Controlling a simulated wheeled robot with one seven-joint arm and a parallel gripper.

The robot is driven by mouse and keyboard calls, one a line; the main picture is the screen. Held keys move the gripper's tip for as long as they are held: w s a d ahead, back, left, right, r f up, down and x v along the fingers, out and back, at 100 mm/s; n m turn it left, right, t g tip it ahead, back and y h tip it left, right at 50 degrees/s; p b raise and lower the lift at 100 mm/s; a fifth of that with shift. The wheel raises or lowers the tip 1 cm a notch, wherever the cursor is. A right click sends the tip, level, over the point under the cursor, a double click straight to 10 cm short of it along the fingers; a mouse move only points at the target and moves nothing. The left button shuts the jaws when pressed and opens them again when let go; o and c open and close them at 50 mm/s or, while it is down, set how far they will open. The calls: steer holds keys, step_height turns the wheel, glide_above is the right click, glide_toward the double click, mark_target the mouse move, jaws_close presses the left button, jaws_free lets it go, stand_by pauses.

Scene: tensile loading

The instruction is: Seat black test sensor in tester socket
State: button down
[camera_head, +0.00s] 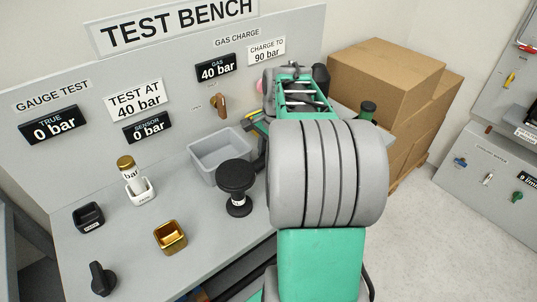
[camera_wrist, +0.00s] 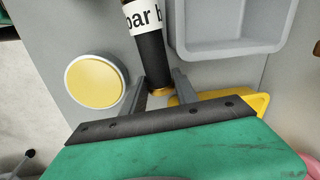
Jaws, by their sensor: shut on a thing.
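In the wrist view, the black test sensor (camera_wrist: 150,58) is a dark cylinder with a white "bar" label and a gold end. My gripper (camera_wrist: 163,88) is shut on it near that gold end. In the head view my arm hides the held sensor and most of the gripper. A black square socket (camera_head: 88,217) sits at the left of the bench, apart from my gripper, and looks empty. A gold square socket (camera_head: 170,237) also looks empty. A white socket (camera_head: 140,192) holds an upright gold-topped sensor (camera_head: 129,172) with a "bar" label.
A grey open bin (camera_head: 222,155) stands by my arm and also shows in the wrist view (camera_wrist: 218,48). A black mushroom-shaped knob (camera_head: 236,178) rises beside it. A black knob (camera_head: 102,279) is at the front left. A yellow disc (camera_wrist: 95,80) lies near the gripper. Boxes stand right.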

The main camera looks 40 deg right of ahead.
steer(key=c, duration=0.9)
jaws_free()
steer(key=shift+f, duration=0.1)
steer(key=shift+c, duration=0.2)
